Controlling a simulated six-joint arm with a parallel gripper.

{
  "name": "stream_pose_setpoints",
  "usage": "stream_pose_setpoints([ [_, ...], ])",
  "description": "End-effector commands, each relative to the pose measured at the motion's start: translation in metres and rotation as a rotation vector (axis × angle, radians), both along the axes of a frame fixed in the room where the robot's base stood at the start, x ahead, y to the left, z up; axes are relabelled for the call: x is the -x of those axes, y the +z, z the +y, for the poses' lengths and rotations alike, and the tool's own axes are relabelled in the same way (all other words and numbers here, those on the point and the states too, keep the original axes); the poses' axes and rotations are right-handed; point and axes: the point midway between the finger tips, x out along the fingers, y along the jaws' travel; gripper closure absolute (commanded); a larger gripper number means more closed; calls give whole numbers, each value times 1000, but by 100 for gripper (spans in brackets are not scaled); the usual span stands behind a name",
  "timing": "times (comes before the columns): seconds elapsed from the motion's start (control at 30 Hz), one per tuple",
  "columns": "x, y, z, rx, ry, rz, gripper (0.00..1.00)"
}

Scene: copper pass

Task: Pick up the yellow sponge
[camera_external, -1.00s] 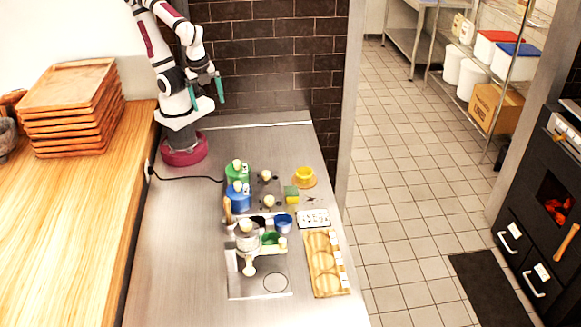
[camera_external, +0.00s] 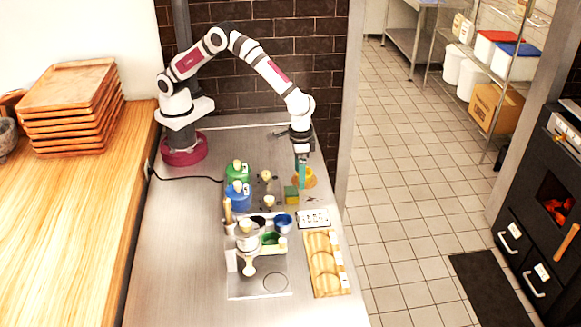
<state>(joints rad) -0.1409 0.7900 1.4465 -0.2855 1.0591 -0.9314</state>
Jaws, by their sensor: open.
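The yellow sponge (camera_external: 291,200) has a green top face (camera_external: 291,191) and sits on the steel counter, right of the small cream-topped items. My gripper (camera_external: 302,184) points down with teal fingers, just behind and to the right of the sponge in the picture. It is open, and one finger overlaps the other in this view. The fingertips look close to the sponge, but I cannot tell their height or whether they touch it. An orange-yellow round dish (camera_external: 309,179) stands behind the fingers and is partly hidden by them.
A green jug (camera_external: 236,173) and a blue jug (camera_external: 238,196) stand left of the sponge. A white labelled card (camera_external: 313,218), a wooden board (camera_external: 325,263) and cups, including a blue one (camera_external: 283,223), lie in front.

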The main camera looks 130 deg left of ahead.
Motion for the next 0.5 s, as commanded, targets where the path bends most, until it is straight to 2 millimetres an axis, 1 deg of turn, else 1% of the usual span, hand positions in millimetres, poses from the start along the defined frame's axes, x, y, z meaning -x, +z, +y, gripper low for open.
stream_pose_setpoints([
  [0.03,0,-9,0,1,0,2,7],
  [0.17,1,-24,-2,0,-2,1,7],
  [0.3,7,-51,-12,0,-4,3,7],
  [0.4,7,-67,-12,-1,-2,2,7],
  [0.5,6,-72,-12,-1,-2,-1,7],
])
